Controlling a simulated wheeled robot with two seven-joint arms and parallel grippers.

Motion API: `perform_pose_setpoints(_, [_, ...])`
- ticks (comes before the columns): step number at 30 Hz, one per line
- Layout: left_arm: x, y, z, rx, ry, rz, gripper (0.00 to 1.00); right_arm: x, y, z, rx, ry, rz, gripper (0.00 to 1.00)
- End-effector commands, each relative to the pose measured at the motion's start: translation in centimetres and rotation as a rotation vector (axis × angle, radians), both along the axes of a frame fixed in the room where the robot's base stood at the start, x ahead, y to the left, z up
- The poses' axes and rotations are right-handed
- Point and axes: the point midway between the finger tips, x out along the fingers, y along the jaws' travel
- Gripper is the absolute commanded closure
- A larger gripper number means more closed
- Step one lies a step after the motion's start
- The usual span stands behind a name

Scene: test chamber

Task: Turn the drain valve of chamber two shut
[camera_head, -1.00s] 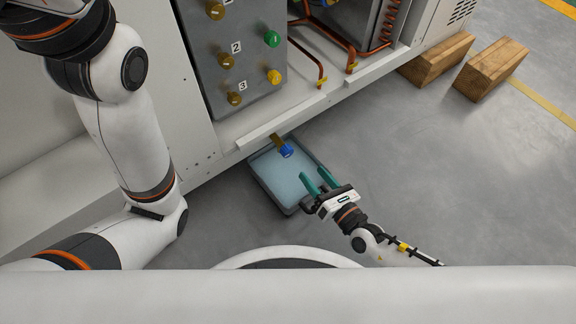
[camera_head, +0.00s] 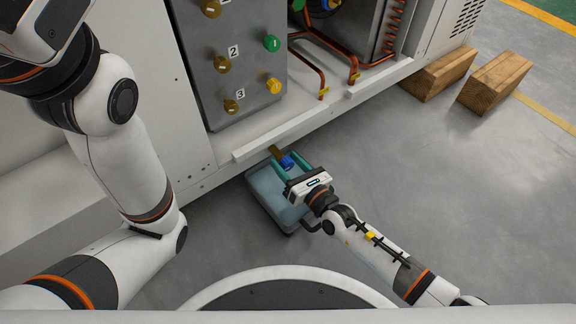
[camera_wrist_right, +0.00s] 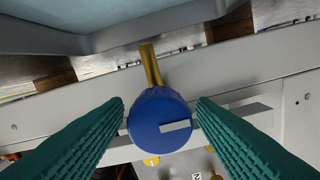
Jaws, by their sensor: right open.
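The blue valve knob (camera_head: 287,162) sits at the end of a brass stem (camera_head: 275,151) low on the cabinet's front edge, above the drip tray. In the right wrist view the knob (camera_wrist_right: 150,112) is large and central, with a pale bar mark on its face. My right gripper (camera_head: 290,166) is open, its teal fingers on either side of the knob. In the wrist view its fingertips (camera_wrist_right: 160,103) flank the knob closely; I cannot tell whether they touch it. My left arm (camera_head: 125,130) is at the left; its gripper is out of frame.
The grey tray of bluish liquid (camera_head: 252,185) lies on the floor under the knob. A grey panel (camera_head: 245,85) carries brass, green and yellow knobs with number labels. Copper pipes (camera_head: 355,60) and wooden blocks (camera_head: 495,82) are at the right.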

Motion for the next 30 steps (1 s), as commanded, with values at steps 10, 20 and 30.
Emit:
perform_pose_setpoints(10, [-0.01, -0.01, -0.05, 0.001, 0.000, 0.000, 1.00, 0.17, 0.09, 0.04, -0.001, -0.001, 0.000, 0.57])
perform_pose_setpoints(20, [0.00, -0.01, -0.08, 0.000, 0.000, 0.000, 1.00, 0.15, 0.06, 0.02, 0.002, 0.001, 0.000, 0.93])
perform_pose_setpoints(30, [0.02, -0.01, -0.93, 0.000, 0.001, 0.000, 1.00, 0.17, 0.04, -0.15, 0.085, 0.062, 0.000, 0.93])
